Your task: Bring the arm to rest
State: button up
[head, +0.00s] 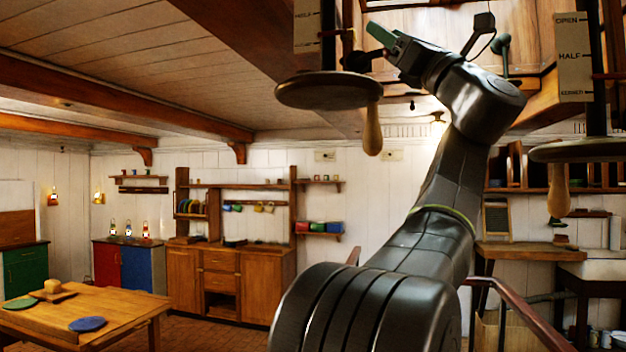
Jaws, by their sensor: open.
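My arm rises from the bottom middle of the head view and bends left near the ceiling. My gripper (384,42) is at its end, high up, with green-tipped fingers pointing left. It is open, and I see nothing held between the fingers. It is just above and right of a round dark handwheel (328,90) with a wooden handle (373,130) hanging from its rim. I cannot tell whether the gripper touches the post or fitting beside it.
A second handwheel (577,151) hangs at the right, below a plate (572,57) marked OPEN and HALF. A wooden table (120,310) with a blue plate (87,324) stands at lower left. A wooden cabinet (232,285) is at the back wall. The left-middle air is clear.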

jog(key=b+v, duration=0.5)
jog(key=v, duration=0.7)
jog(key=shift+f, duration=0.25)
jog(key=shift+d+f+b, duration=0.1)
jog(key=shift+b, duration=0.25)
